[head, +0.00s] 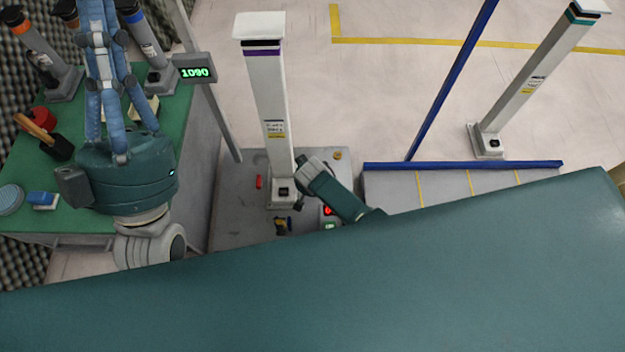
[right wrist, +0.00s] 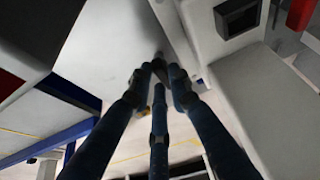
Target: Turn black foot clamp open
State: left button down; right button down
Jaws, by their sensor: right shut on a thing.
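A tall white post with a purple band (head: 265,95) stands upright on a grey platform; its foot carries a black square fitting (head: 284,191). A small dark part beside the foot, probably the black foot clamp (head: 298,204), is partly hidden by my right arm. In the right wrist view, my right gripper (right wrist: 158,76) has its blue fingers drawn together around a dark piece at their tips, which looks like the clamp; its outline is unclear. My right fingers are hidden in the head view. My left gripper (head: 95,35) points up over the green table, holding nothing I can make out.
The green table (head: 75,215) holds other posts, a red mug-like item (head: 42,119) and a blue block (head: 43,198). A display (head: 194,70) reads 1090. A blue-edged grey platform (head: 450,187) lies right. A yellow-black item (head: 283,226) is near the post foot.

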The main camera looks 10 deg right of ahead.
dwell(0.5)
jog(key=c, duration=1.6)
grip_release()
jog(key=shift+r, duration=0.1)
jog(key=v, duration=1.2)
jog(key=shift+a, duration=0.15)
